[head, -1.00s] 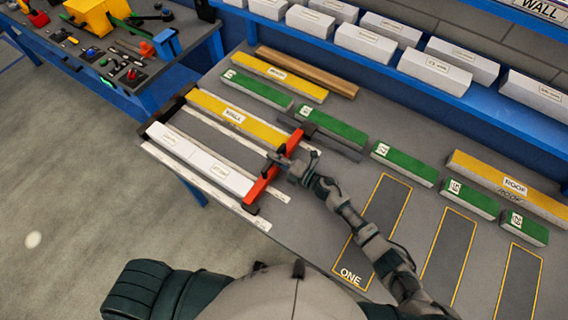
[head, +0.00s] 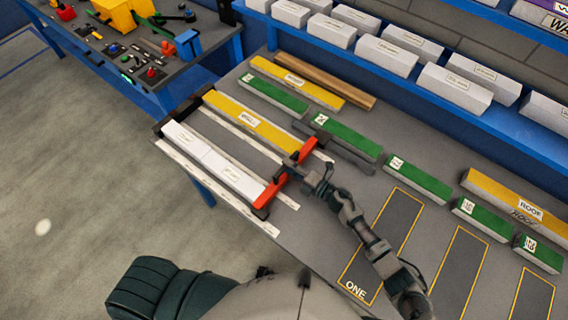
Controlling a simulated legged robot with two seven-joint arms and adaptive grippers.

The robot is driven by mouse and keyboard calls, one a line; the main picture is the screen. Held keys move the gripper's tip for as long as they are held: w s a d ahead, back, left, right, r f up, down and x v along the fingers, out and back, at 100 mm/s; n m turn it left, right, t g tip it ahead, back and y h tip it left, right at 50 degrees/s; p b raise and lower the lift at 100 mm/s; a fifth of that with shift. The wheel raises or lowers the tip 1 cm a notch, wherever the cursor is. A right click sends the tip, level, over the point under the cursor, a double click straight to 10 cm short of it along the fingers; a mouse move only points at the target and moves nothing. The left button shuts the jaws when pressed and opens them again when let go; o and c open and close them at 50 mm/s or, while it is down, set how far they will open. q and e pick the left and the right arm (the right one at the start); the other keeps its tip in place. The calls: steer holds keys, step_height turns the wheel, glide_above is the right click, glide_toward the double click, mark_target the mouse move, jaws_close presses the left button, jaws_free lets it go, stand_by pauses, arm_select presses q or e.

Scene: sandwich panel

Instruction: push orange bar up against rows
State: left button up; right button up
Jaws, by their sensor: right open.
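The orange bar (head: 274,191) lies crosswise at the right end of the rows, with dark end pieces. The rows are a white row (head: 210,160) in front and a yellow row (head: 250,121) with a label behind it, in a rail frame on the table. The bar is at or very near the right ends of both rows; I cannot tell whether it touches them. My right gripper (head: 301,174) is open at the right side of the bar's middle, at or close to it. Contact is unclear. My left gripper is out of view.
Green blocks (head: 347,138) lie behind and to the right on the grey table. A yellow block (head: 515,205) lies at the far right. White boxes (head: 387,58) stand on the blue shelf behind. Outlined slots (head: 391,222) to the right are empty.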

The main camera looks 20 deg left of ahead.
steer(key=v, duration=0.8)
steer(key=shift+s+d+f, duration=0.1)
steer(key=shift+s+d, duration=0.05)
steer(key=shift+d, duration=0.25)
steer(key=shift+s+d, duration=0.2)
steer(key=shift+d, duration=0.15)
steer(key=shift+d, duration=0.1)
